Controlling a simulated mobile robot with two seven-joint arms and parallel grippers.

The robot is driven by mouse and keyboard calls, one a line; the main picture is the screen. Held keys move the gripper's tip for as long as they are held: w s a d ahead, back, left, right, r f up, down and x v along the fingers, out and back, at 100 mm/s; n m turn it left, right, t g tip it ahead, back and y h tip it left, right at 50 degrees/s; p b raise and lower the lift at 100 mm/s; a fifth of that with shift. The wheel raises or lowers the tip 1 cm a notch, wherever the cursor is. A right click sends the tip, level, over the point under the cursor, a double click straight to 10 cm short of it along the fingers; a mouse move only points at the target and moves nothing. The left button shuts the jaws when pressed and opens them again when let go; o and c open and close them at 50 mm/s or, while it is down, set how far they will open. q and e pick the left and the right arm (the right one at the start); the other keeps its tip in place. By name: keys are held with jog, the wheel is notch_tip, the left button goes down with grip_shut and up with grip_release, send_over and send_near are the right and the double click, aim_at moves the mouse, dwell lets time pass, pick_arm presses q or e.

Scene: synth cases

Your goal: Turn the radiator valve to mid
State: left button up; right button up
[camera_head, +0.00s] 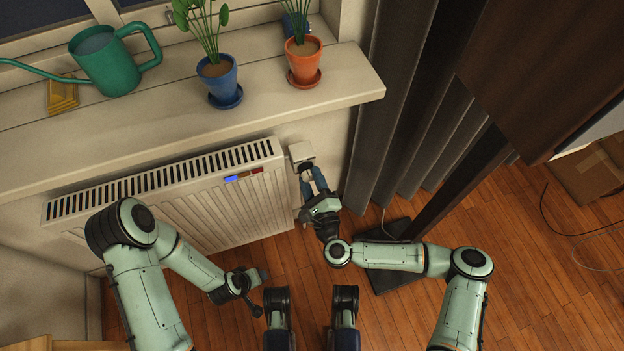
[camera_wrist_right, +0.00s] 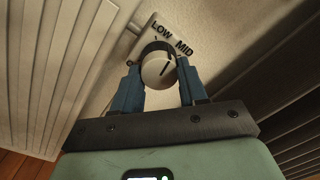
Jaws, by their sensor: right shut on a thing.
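The radiator valve's round white knob (camera_wrist_right: 157,71) shows in the right wrist view, in front of a pale plate (camera_wrist_right: 150,38) lettered LOW and MID. A dark pointer line on the knob slants up and right, towards the MID side; I cannot tell whether it lines up exactly with the MID mark. My right gripper (camera_wrist_right: 160,84) is shut on the knob, one blue finger on each side. In the head view my right gripper (camera_head: 313,174) reaches up to the pale plate (camera_head: 301,153) at the radiator's right end. My left gripper (camera_head: 262,292) is open and empty, low in front of the radiator.
The white radiator (camera_head: 215,205) stands under a windowsill (camera_head: 300,105). On the sill are a green watering can (camera_head: 106,65), a plant in a blue pot (camera_head: 217,80) and one in an orange pot (camera_head: 304,64). Grey curtains (camera_head: 385,110) hang close to the right of the valve.

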aim_at(310, 179)
jog(key=m, duration=0.3)
jog(key=shift+f+m, duration=0.1)
jog(key=shift+m, duration=0.3)
jog(key=m, duration=0.3)
jog(key=shift+a+m+b, duration=0.1)
jog(key=shift+m+b, duration=0.2)
jog(key=shift+b, duration=0.1)
pick_arm(q)
jog(key=shift+s+a+f, duration=0.15)
jog(key=shift+f, duration=0.25)
jog(key=shift+s+a+f, duration=0.1)
jog(key=shift+a+f, duration=0.05)
jog(key=shift+f, duration=0.25)
pick_arm(e)
jog(key=shift+m, duration=1.6)
jog(key=o, duration=1.1)
jog(key=shift+c, duration=0.2)
jog(key=shift+s, duration=0.1)
jog(key=v, duration=0.5)
jog(key=shift+p, duration=0.35)
pick_arm(q)
jog(key=shift+d+r, duration=0.2)
jog(key=shift+r, duration=0.3)
jog(key=shift+d+r, duration=0.2)
jog(key=shift+r, duration=0.25)
pick_arm(e)
jog(key=v, duration=0.8)
jog(key=shift+s+r, duration=0.2)
